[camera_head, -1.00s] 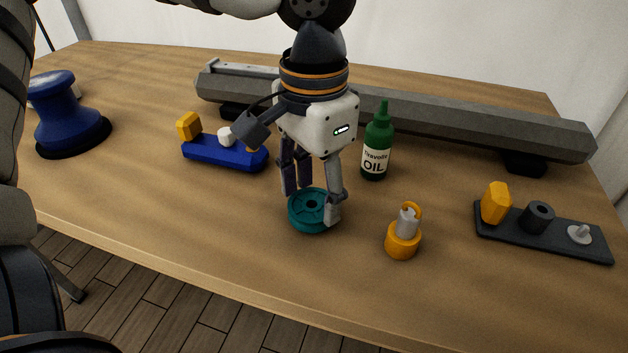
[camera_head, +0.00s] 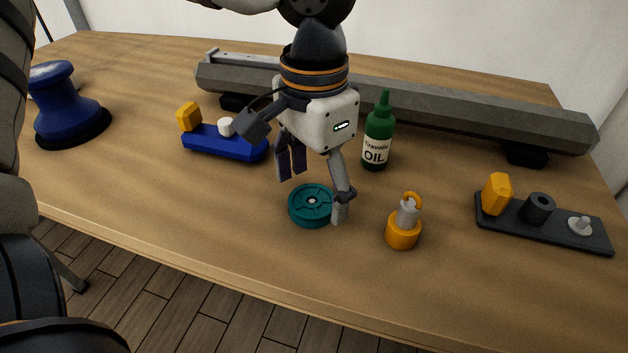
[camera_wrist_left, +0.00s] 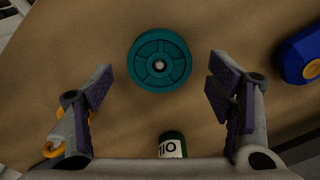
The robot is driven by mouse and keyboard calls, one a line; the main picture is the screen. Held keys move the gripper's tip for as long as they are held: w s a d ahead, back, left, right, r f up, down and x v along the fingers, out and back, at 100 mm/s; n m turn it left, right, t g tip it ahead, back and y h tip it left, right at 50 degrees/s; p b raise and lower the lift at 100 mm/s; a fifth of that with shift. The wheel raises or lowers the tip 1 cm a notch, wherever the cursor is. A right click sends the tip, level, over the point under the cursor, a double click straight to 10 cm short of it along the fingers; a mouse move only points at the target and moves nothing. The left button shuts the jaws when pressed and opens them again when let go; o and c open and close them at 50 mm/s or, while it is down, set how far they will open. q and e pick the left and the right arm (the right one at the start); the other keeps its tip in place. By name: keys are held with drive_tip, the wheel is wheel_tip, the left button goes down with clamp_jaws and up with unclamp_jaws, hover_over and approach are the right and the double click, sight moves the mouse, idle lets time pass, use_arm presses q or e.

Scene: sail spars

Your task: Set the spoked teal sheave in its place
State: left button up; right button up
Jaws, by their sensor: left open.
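The teal sheave (camera_head: 312,206) lies flat on the wooden table, its spokes facing up and a small pale spot at its centre. My left gripper (camera_head: 315,190) points down over it with fingers spread. One finger is behind the sheave; the other is at its right side, and I cannot tell whether it touches. In the left wrist view, the whole sheave (camera_wrist_left: 160,60) shows beyond the open fingers, clear of both. A dark plate (camera_head: 560,238) at the right carries a yellow block, a dark hollow cylinder and a pale pin. My right gripper is not in view.
A green oil bottle (camera_head: 378,133) stands behind and right of the gripper. An orange fitting with a grey top (camera_head: 404,228) stands right of the sheave. A blue fitting (camera_head: 222,146), a blue winch-like drum (camera_head: 66,110) and a long grey spar (camera_head: 430,105) are around. The front table is clear.

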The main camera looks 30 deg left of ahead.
use_arm(q)
wheel_tip(320, 180, up, 12)
idle(0.6)
